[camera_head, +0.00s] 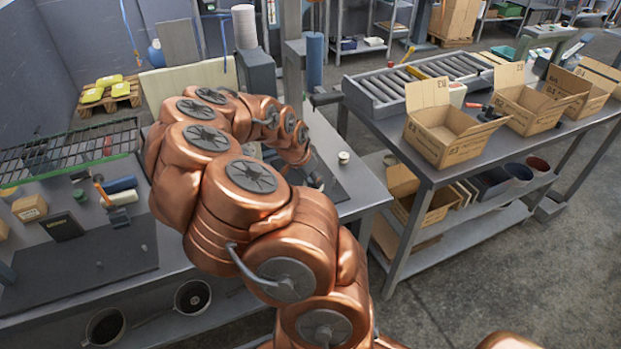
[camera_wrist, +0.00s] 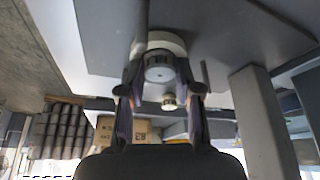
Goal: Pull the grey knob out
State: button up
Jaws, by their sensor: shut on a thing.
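In the wrist view, my gripper (camera_wrist: 160,88) has its two dark fingers on either side of a round grey knob (camera_wrist: 159,72). It is shut on the knob. A pale, wider ring (camera_wrist: 160,41) sits behind the knob against a grey surface. In the head view, my gripper (camera_head: 316,180) is small and dark at the end of my copper arm, low over the grey worktop. The knob cannot be made out there, hidden by my arm and gripper.
A small pale round object (camera_head: 343,157) stands on the worktop (camera_head: 372,190) right of my gripper. A table (camera_head: 440,172) with open cardboard boxes (camera_head: 447,135) and a roller conveyor (camera_head: 400,82) stands to the right. A dark wire rack (camera_head: 70,150) is at left.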

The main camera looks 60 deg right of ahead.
jog(key=shift+f, duration=0.1)
grip_shut()
jog(key=shift+r+p, duration=0.45)
jog(key=shift+r, duration=0.35)
dwell(0.5)
jog(key=shift+r+p, duration=0.65)
jog(key=shift+r, duration=0.55)
